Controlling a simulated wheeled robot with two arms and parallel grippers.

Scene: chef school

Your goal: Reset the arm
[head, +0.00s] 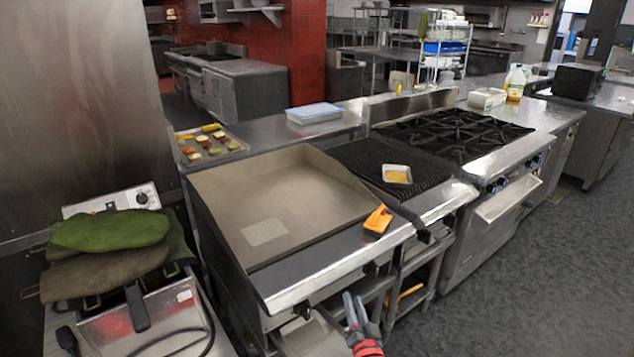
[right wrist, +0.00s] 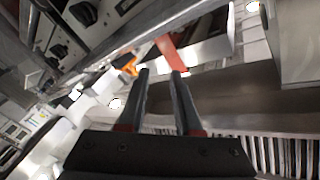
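My right gripper (head: 355,310) shows at the bottom of the head view, in front of the cooking line and below the griddle's front edge. Its two dark fingers point up and away, with red parts behind them. In the right wrist view the gripper (right wrist: 160,74) has its fingers apart, with nothing held between them. An orange-red bar lies beyond the tips in that view. My left gripper is in neither view.
The flat griddle (head: 275,205) stands close ahead, with an orange tool (head: 378,219) on its front ledge. A small tray (head: 397,174) sits on the grill to its right. The fryer (head: 140,318) is at the lower left. Open floor (head: 530,285) lies to the right.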

